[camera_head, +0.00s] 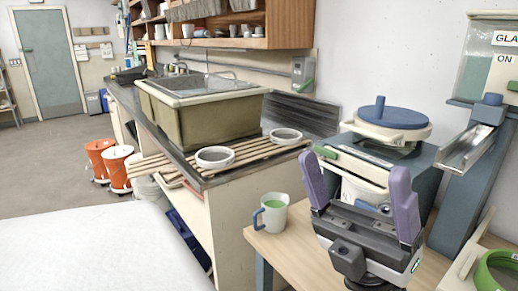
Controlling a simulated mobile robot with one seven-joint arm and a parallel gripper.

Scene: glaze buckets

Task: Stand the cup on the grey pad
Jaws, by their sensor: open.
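A pale cup (274,219) with a blue handle on its left and a green inside stands upright on the wooden table (285,255), near its left edge. My gripper (356,172) has two purple fingers spread wide apart, pointing up in the picture, with nothing seen between them. It appears to the right of the cup, apart from it. I cannot clearly pick out the grey pad; my gripper hides part of the table and the machine behind.
A machine with a blue-topped round lid (385,118) stands behind my gripper. A metal chute (472,148) and a green ring (500,270) are at right. Two white-rimmed round dishes (215,157) (286,136) sit on wooden slats beside a sink (205,105). Orange buckets (108,163) stand on the floor.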

